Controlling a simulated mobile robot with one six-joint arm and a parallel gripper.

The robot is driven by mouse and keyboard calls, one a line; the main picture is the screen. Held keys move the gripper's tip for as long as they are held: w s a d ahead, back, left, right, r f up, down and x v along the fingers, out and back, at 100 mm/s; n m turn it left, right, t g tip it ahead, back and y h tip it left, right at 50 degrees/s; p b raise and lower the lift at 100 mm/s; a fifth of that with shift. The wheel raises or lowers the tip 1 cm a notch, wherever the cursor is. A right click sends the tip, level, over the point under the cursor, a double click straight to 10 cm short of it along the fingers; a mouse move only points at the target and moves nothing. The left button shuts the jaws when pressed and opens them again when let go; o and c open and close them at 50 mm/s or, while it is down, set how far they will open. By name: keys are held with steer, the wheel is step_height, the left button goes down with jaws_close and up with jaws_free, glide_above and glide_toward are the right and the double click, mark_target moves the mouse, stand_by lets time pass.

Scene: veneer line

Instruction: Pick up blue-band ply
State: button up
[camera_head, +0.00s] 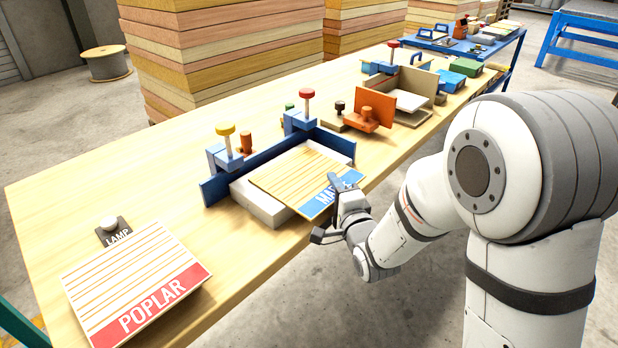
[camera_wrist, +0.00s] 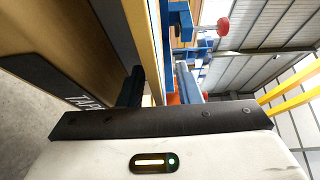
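The blue-band ply (camera_head: 298,181) is a thin, pale striped panel with a blue band at its front right; the letters "MA" show and the rest is covered. It lies skewed on a white block (camera_head: 263,205) in front of a blue fence (camera_head: 270,165), its banded end overhanging. My gripper (camera_head: 330,207) is at that overhanging end, with one finger over the band. In the wrist view my gripper (camera_wrist: 160,88) has its fingers apart, with a pale panel edge (camera_wrist: 152,45) between them. A gap shows beside the right finger; contact is unclear.
Yellow-knobbed (camera_head: 226,140) and red-knobbed (camera_head: 306,105) clamps stand on the fence. A red-band POPLAR panel (camera_head: 135,280) and a LAMP plate (camera_head: 113,232) are at left. An orange bracket (camera_head: 372,112) stands beyond. Bare tabletop (camera_head: 110,180) lies left of the fence.

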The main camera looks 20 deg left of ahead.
jaws_close()
stand_by(0.5)
step_height(320, 180, up, 10)
steer(key=shift+p, duration=0.6)
